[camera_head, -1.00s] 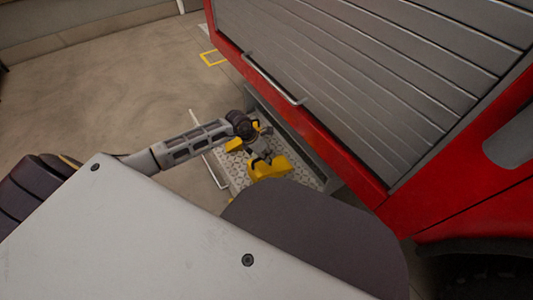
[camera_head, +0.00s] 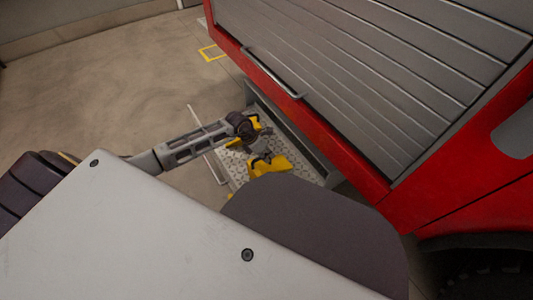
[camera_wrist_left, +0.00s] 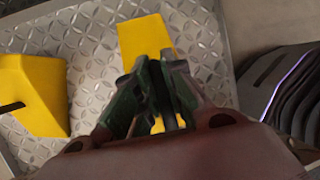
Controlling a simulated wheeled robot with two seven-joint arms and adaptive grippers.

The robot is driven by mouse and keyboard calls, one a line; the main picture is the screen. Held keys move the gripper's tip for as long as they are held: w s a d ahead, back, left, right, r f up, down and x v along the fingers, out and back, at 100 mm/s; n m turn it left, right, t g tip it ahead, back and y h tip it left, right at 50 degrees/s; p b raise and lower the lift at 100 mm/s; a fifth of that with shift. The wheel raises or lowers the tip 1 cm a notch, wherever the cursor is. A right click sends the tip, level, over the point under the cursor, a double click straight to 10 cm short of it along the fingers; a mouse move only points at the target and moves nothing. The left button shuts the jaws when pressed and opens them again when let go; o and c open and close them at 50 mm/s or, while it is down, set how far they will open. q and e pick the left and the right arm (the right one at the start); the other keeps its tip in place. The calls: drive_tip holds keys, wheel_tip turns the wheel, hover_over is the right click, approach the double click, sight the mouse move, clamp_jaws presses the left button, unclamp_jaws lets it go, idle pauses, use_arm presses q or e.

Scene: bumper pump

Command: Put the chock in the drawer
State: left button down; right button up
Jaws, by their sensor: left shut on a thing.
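The open drawer (camera_head: 308,172), with a diamond-plate floor, sticks out under the red vehicle. One yellow chock (camera_head: 268,165) lies in it and also shows at the left of the left wrist view (camera_wrist_left: 35,95). My left gripper (camera_head: 260,143) is over the drawer, shut on another yellow chock (camera_wrist_left: 146,38). Its fingertips (camera_wrist_left: 155,88) stand close together over this chock and hide part of it. This chock is over or on the drawer floor; I cannot tell whether it touches. My right gripper is not in view.
The red vehicle with its grey roller shutter (camera_head: 360,70) and handle bar (camera_head: 272,76) rises just beyond the drawer. The drawer's pale front edge (camera_head: 208,145) faces left. Open floor (camera_head: 100,85) lies to the left.

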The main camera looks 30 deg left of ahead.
use_arm(q)
drive_tip(key=shift+w+f+b, duration=0.15)
drive_tip(key=shift+f+b, duration=0.35)
drive_tip(key=shift+f, duration=0.65)
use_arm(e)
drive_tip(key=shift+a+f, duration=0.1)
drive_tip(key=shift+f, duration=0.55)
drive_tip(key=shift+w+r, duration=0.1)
use_arm(q)
drive_tip(key=c, duration=1.5)
unclamp_jaws()
drive_tip(key=shift+f, duration=0.15)
drive_tip(key=p+v, duration=0.5)
drive_tip(key=v, duration=0.7)
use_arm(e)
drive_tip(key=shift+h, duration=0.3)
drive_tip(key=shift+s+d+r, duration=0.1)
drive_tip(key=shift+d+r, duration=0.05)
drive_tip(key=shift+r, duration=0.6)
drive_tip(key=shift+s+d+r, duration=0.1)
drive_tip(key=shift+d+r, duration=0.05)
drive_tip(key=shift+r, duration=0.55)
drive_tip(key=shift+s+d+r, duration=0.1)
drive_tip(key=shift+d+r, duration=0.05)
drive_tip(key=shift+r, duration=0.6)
use_arm(q)
drive_tip(key=shift+d, duration=0.15)
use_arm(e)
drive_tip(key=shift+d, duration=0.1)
